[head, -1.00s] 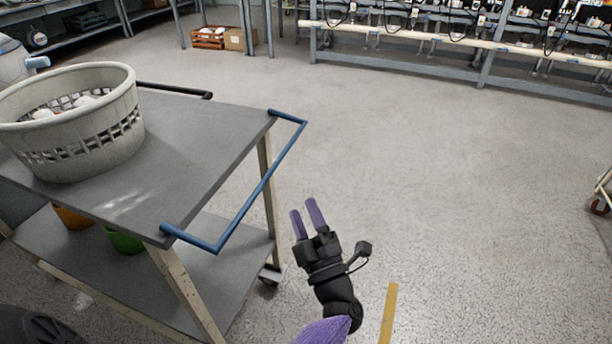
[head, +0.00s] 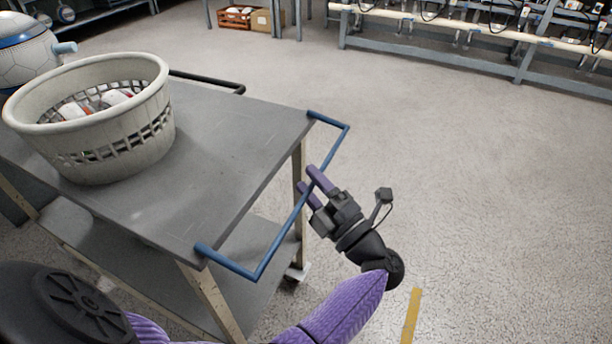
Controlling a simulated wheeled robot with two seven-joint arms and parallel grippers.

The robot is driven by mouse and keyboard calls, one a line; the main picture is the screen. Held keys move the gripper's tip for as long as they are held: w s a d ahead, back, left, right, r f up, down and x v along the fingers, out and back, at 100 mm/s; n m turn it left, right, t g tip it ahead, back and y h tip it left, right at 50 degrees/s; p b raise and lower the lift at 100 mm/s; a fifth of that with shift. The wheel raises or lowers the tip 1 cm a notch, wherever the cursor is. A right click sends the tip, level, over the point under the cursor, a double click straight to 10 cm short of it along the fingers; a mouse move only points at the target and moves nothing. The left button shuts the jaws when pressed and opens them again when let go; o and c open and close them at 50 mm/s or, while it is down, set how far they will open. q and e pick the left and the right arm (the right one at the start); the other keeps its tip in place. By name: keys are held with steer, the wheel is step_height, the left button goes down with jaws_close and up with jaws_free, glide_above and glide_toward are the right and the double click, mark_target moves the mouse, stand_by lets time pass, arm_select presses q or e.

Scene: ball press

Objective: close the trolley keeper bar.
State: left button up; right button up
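The grey trolley (head: 215,150) stands at left. A blue U-shaped bar (head: 290,222) sticks out from its right edge, and a black bar (head: 205,81) runs along its far edge. No mark shows which is the keeper bar. My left gripper (head: 306,178) has two purple fingers, parallel with a gap between them. It is open, its fingers pointing up-left across the blue bar's long outer side. The fingers overlap the bar in the picture; I cannot tell whether they touch it. My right gripper is not in view.
A pale round basket (head: 95,145) with several items sits on the trolley top. A workbench frame (head: 430,50) and an orange crate (head: 234,17) are at the back. The floor at right is clear, with a yellow strip (head: 411,315).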

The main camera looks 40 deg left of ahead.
arm_select(q)
jaws_close()
stand_by(0.5)
stand_by(0.8)
